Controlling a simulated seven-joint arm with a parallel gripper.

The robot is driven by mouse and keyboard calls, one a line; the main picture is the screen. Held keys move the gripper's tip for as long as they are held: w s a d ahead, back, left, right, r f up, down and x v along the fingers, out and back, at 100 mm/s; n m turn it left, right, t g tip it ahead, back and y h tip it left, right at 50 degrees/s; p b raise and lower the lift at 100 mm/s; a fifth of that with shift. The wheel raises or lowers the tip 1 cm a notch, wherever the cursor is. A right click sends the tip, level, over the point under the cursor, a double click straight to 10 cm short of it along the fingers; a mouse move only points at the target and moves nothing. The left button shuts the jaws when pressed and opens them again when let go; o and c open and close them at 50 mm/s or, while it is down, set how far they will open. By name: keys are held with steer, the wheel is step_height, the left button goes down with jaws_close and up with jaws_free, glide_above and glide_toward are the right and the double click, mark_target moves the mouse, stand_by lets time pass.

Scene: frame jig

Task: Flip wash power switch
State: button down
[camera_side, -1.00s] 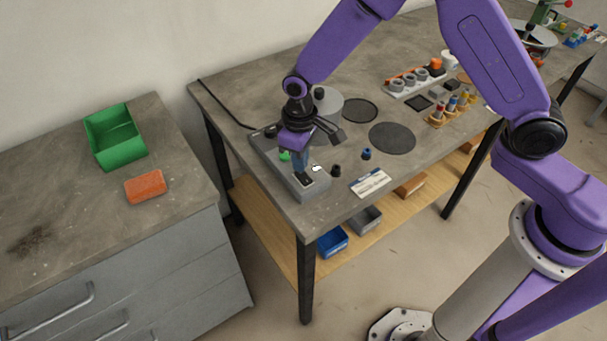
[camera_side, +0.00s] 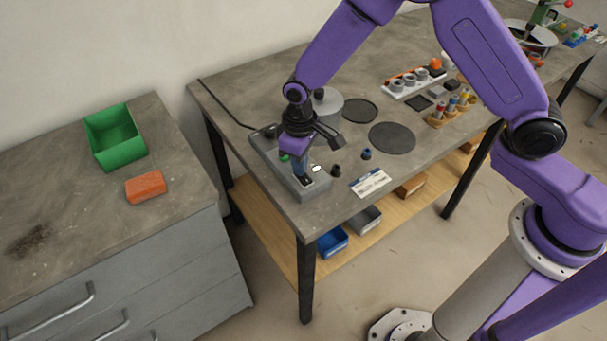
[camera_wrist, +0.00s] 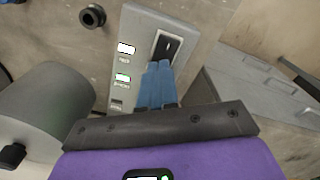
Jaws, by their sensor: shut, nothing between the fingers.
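The grey wash control box (camera_side: 312,187) sits at the left end of the bench. In the side view my gripper (camera_side: 303,176) points down over the switch end of the box. The fingertips hide part of the switch, and I cannot tell whether they touch it.
A grey cylinder (camera_wrist: 45,110) stands close beside the box. A side cabinet with a green bin (camera_side: 116,150) and an orange sponge (camera_side: 146,187) stands left, across a gap.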

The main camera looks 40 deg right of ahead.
steer(key=shift+f, duration=0.15)
steer(key=shift+r, duration=3.45)
steer(key=shift+r, duration=0.1)
steer(key=s+d+r+n, duration=0.2)
steer(key=s+d, duration=0.3)
steer(key=s, duration=0.4)
steer(key=s+d+r+n, duration=0.2)
steer(key=s+d+r, duration=0.3)
steer(key=s, duration=0.4)
steer(key=s+d+r+n, duration=0.2)
steer(key=s+d+r, duration=0.1)
steer(key=s+d, duration=0.4)
steer(key=s, duration=0.3)
steer(key=shift+d+r+n, duration=0.2)
steer(key=shift+r+n, duration=0.1)
